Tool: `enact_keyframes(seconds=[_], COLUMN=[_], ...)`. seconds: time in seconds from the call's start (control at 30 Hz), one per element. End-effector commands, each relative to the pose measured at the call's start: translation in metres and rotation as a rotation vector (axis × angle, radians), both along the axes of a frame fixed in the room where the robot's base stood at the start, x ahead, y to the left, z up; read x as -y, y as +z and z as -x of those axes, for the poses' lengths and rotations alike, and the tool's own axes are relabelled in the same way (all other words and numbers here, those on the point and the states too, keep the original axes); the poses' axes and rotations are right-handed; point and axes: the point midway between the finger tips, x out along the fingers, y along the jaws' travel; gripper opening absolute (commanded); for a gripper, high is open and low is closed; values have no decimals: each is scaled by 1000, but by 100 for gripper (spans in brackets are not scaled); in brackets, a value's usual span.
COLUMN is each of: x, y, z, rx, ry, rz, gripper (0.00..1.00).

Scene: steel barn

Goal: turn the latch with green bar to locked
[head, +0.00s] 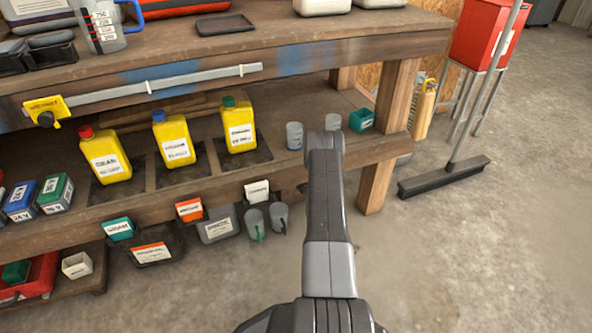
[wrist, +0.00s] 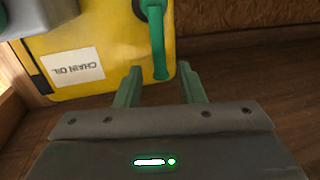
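A green bar (wrist: 157,42) hangs from a dark round pivot at the top of the wrist view, in front of a yellow surface. That yellow surface (wrist: 105,40) bears an upside-down CHAIN OIL label. The bar points down the picture, and its free end shows between the tips of my gripper (wrist: 159,69). The two green fingers are apart, with a visible gap on each side of the bar. I see no contact, and cannot judge the depth between them. In the head view my arm hides the fingers, and I cannot make out the latch there.
Yellow canisters with red (head: 105,155), blue (head: 173,140) and green (head: 239,126) caps stand on the lower shelf. Cups (head: 294,136) and a small green bin (head: 362,120) are near my arm.

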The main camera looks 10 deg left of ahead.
Motion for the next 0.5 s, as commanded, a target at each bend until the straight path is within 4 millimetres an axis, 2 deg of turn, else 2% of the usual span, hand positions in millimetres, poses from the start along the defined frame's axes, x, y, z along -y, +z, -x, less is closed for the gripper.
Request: enact_keyframes(seconds=[0.2, 0.5], x=[-19, -22], y=[-1, 0], z=[-18, -23], rx=[1, -1], ry=[1, -1], rz=[0, 1], gripper=[36, 36])
